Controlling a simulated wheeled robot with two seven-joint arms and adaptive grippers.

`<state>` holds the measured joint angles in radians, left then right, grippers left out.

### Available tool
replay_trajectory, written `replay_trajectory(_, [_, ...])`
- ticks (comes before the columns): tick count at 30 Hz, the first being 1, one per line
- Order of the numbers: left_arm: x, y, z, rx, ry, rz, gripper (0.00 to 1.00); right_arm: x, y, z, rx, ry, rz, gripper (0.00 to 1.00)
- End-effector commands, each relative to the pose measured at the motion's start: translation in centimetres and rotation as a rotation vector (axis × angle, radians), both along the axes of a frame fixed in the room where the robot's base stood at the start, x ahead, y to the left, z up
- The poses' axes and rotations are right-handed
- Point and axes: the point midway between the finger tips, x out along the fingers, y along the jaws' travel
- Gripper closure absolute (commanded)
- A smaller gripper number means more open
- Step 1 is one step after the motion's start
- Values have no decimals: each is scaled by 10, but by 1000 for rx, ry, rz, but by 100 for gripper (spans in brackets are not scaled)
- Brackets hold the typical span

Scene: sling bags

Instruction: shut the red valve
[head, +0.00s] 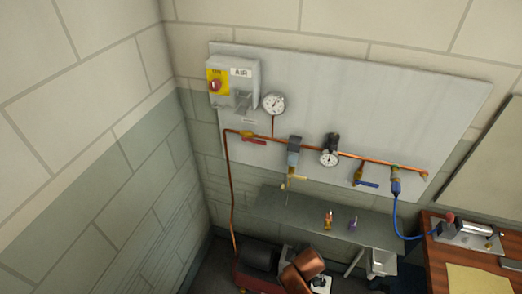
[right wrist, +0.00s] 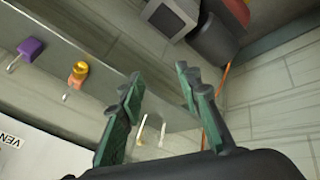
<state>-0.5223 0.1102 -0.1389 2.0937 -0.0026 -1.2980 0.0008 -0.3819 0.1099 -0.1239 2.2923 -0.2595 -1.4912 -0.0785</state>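The red valve's handle (head: 253,141) is a red lever at the left of the copper pipe on the wall panel. It lies roughly along the pipe, just below a brass body (head: 246,134). My right gripper (right wrist: 158,92) shows in the right wrist view with its two green fingers spread apart and nothing between them. The red handle cannot be made out in that view. My left gripper is not in view.
A grey shelf (head: 275,209) below the panel holds an orange padlock (head: 328,222) and a purple padlock (head: 352,224). A blue-handled valve (head: 367,184) and blue hose (head: 398,220) are at right. A switch box (head: 243,78) and gauge (head: 273,104) hang above the red handle.

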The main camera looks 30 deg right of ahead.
Motion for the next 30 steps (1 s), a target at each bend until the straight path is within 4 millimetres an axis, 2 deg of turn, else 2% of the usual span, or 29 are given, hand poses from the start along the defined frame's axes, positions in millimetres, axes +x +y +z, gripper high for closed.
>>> replay_trajectory(1, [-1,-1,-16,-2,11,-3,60,14,-4,6,-35,-13,7,68])
replay_trajectory(5, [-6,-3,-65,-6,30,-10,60,50,-17,20,-147,-43,28,68])
replay_trajectory(10, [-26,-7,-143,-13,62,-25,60,111,-31,53,-339,-91,71,68])
replay_trajectory(14, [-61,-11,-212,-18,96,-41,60,171,-35,97,-538,-133,113,68])
replay_trajectory(15, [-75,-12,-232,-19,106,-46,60,189,-34,114,-604,-144,128,68])
replay_trajectory(18, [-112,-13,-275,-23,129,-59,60,232,-27,158,-767,-170,161,68])
replay_trajectory(21, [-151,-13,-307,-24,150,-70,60,268,-15,202,-919,-189,191,68])
replay_trajectory(24, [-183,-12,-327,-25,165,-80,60,294,-2,239,-1044,-200,213,68])
replay_trajectory(27, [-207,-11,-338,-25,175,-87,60,311,9,265,-1133,-204,227,68])
replay_trajectory(30, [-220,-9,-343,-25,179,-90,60,320,16,281,-1184,-207,234,68])
